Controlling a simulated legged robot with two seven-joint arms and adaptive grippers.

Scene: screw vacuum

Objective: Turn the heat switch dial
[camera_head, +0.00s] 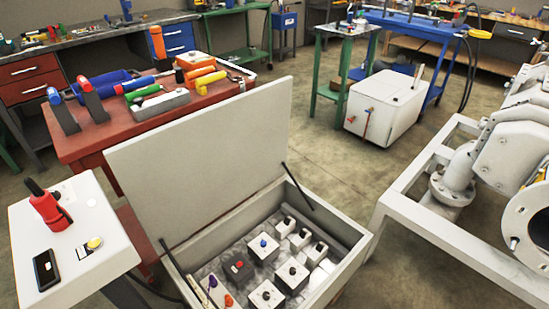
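An open grey box (347,262) with its lid (205,150) raised stands in the middle foreground. Inside are several small switch blocks with knobs: one with a blue knob (263,243), a dark one with a red knob (239,265), and others with black knobs (292,271). A purple knob (213,282) and an orange knob (229,300) show at the front left. A white pedestal (75,238) at left carries a red switch with a black handle (48,205). I cannot tell which is the heat switch dial. Neither of my grippers is in view.
A red table (85,146) with tools stands behind the lid. White pipe machinery on a frame (455,240) stands at right. A white box (385,105) sits on the floor further back, with clear floor (335,165) before it. A black device (46,270) lies on the pedestal.

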